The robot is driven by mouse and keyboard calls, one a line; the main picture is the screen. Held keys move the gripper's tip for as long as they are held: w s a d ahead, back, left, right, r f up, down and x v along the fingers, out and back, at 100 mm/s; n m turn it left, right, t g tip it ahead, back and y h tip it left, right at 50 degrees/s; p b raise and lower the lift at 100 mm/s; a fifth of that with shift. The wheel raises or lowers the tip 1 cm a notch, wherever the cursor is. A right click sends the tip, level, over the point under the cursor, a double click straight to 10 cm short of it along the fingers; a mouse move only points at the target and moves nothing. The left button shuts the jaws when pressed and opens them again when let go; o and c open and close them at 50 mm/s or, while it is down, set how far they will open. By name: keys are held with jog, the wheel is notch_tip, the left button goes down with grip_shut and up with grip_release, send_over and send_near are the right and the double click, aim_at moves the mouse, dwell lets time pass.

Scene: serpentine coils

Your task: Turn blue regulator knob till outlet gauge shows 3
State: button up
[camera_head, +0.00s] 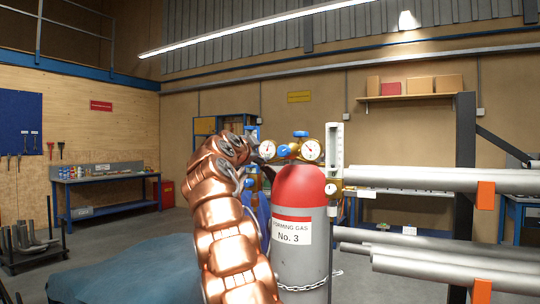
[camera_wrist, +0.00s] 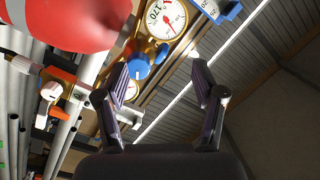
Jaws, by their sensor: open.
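A regulator with brass fittings sits on top of the gas cylinder (camera_head: 299,245), which has a red shoulder and a "No. 3" label. Its blue knob (camera_head: 284,150) shows between two round white gauges, a left one (camera_head: 267,149) and a right one (camera_head: 311,150). Their readings are too small to tell in the head view. In the wrist view the blue knob (camera_wrist: 138,66) appears left of centre, near the left fingertip, with a large gauge (camera_wrist: 166,20) above it. My gripper (camera_wrist: 157,72) is open and empty; the gap to the knob is unclear.
Long grey pipes (camera_head: 440,178) lie on a rack at the right. A chain (camera_head: 310,285) circles the cylinder. A blue workbench (camera_head: 107,182) is at the back left.

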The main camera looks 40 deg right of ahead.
aim_at(282, 151)
jog(key=d+g+p, duration=0.1)
jog(key=d, duration=0.1)
jog(key=s+d+p, duration=0.1)
jog(key=d+p, duration=0.1)
jog(key=s+d+g+h+p, duration=0.1)
jog(key=d, duration=0.1)
jog(key=shift+s+d+g, duration=0.2)
jog(key=shift+d+g, duration=0.1)
jog(key=shift+d, duration=0.05)
jog(key=shift+w+d+f, duration=0.25)
jog(key=shift+d+f, duration=0.05)
jog(key=shift+d, duration=0.2)
jog(key=shift+p+x, duration=0.75)
jog(key=shift+x, duration=0.6)
grip_shut()
